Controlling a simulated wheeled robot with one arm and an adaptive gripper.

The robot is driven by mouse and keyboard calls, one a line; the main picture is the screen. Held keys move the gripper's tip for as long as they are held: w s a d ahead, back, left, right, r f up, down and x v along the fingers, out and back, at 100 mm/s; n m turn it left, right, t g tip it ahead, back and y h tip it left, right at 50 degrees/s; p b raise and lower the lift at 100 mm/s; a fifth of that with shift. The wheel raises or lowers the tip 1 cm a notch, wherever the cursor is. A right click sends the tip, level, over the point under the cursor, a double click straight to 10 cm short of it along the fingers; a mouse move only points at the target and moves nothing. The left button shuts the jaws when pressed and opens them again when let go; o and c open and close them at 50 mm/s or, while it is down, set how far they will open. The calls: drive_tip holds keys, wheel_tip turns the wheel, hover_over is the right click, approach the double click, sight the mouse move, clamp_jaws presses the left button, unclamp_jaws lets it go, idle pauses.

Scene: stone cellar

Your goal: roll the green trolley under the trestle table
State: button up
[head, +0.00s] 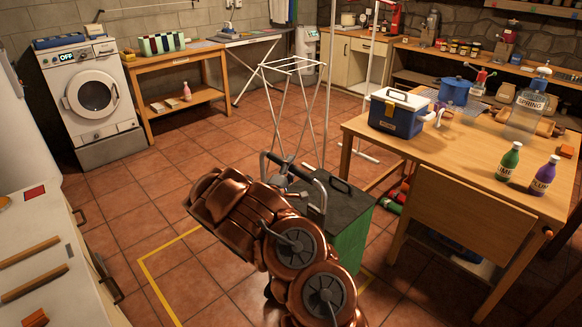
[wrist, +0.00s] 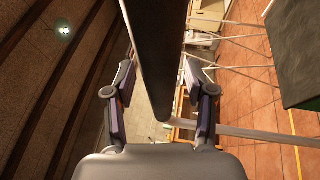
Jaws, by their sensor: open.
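The green trolley (head: 352,246) stands on the tiles in the middle of the head view, with a dark top and a raised push handle on its near left side. My copper arm hides part of it. My gripper (head: 284,173) is at the handle, and it is open. In the wrist view the dark handle bar (wrist: 156,45) runs between the two spread fingers of my gripper (wrist: 158,75), with a gap on each side. The trolley's dark top (wrist: 294,50) shows at the right there. The wooden table (head: 375,130) at the right appears to be the trestle table.
Red and green items (head: 394,200) lie on the floor by the table. A hanging wooden panel (head: 450,222) covers part of its front. A white drying rack (head: 296,100) stands behind the trolley. Yellow tape (head: 155,280) marks the floor at left. A white counter (head: 60,255) stands front left.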

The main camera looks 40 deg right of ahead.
drive_tip(key=shift+c, duration=0.4)
clamp_jaws()
idle(0.4)
